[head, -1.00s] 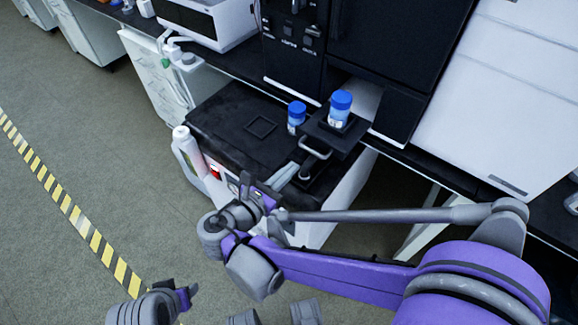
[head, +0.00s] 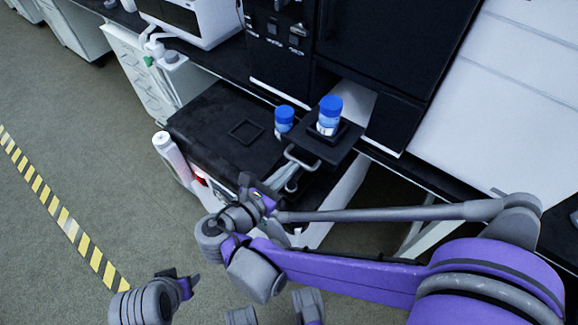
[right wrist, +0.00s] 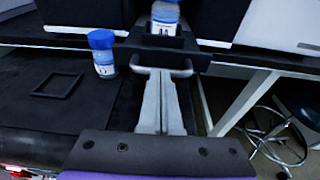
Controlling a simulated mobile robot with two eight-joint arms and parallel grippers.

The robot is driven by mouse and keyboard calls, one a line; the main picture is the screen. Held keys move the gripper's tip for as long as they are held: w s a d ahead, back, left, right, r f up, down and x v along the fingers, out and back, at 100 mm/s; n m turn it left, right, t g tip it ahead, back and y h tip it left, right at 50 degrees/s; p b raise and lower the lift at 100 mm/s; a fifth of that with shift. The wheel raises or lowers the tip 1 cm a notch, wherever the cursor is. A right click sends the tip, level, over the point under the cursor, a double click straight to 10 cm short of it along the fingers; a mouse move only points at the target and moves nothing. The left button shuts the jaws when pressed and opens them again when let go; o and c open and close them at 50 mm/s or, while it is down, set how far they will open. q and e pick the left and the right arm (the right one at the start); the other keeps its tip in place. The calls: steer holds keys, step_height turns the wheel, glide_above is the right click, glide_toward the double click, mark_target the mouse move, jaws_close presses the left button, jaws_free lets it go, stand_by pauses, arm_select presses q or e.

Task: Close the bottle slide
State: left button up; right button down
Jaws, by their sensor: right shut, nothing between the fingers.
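The bottle slide (head: 346,144) is a black tray pulled out from under the black instrument, with a metal handle (head: 300,158) on its front. A blue-capped bottle (head: 329,116) stands upright on it. The slide also shows in the right wrist view (right wrist: 198,58), with the handle (right wrist: 188,70) across its front. My right gripper (head: 294,178) is shut and empty. Its fingertips (right wrist: 160,76) are at the handle's middle; I cannot tell whether they touch it. My left gripper (head: 186,284) is at the lower left, far from the slide; its fingers are not clear.
A second blue-capped bottle (head: 284,121) stands left of the slide on a black-topped unit (head: 205,125) with a square frame (head: 246,131). A pale cylinder (head: 172,157) stands at the unit's left front. Open floor (head: 110,185) lies to the left.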

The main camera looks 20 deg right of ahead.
mark_target(322, 131)
steer(key=r+x, duration=0.1)
steer(key=x, duration=0.3)
steer(key=r+x, duration=0.1)
steer(key=x, duration=0.4)
steer(key=r+x, duration=0.1)
steer(key=x, duration=0.4)
steer(key=shift+w+d+p, duration=0.25)
steer(key=shift+d+p, duration=0.15)
steer(key=shift+d, duration=0.1)
arm_select(q)
steer(key=shift+s+a+r, duration=0.15)
steer(key=shift+s+r, duration=0.1)
steer(key=shift+r, duration=0.3)
arm_select(e)
steer(key=shift+w+d, duration=0.1)
steer(key=shift+r, duration=0.15)
arm_select(q)
steer(key=shift+a+r, duration=0.1)
